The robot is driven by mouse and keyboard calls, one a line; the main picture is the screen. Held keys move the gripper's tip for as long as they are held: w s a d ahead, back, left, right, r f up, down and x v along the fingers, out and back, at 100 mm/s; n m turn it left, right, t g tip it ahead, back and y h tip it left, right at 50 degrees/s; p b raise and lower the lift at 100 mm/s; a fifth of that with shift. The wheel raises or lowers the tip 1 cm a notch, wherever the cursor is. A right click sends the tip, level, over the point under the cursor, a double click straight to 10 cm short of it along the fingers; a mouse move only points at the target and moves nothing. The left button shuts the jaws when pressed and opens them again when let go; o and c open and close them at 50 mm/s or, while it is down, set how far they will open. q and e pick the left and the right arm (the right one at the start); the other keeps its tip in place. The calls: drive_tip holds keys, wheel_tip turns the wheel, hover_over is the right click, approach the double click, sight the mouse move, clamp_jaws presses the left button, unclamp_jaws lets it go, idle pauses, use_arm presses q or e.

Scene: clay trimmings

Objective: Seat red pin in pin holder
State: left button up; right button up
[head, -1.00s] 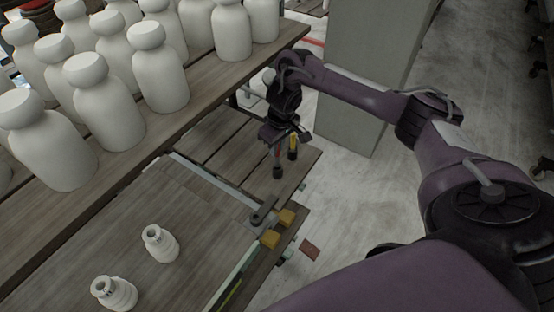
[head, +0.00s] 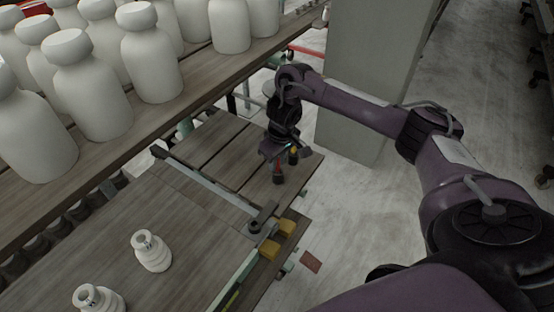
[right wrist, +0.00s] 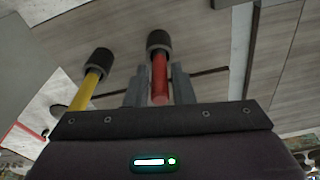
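My right gripper (head: 281,166) points down over the far right end of the wooden workbench (head: 216,150). In the right wrist view its two grey fingers (right wrist: 160,85) are shut on the red pin (right wrist: 159,78), one on each side. The red pin's far end meets a black cylindrical holder (right wrist: 159,43), which stands on the wood. How deep the pin sits in it is hard to tell. My left gripper is not in view.
A yellow pin (right wrist: 87,90) stands in another black holder (right wrist: 98,63) close beside the gripper. Two small white bottles (head: 151,252) stand nearer on the bench. Large white bottles (head: 152,55) crowd the shelf at left. Yellow blocks (head: 270,248) sit at the bench edge.

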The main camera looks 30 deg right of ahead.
drive_tip(key=shift+o, duration=1.4)
drive_tip(key=shift+r, duration=0.15)
wheel_tip(320, 180, up, 12)
drive_tip(key=s+p, duration=0.1)
drive_tip(key=p, duration=0.4)
drive_tip(key=shift+s+d, duration=0.15)
drive_tip(key=shift+s, duration=0.05)
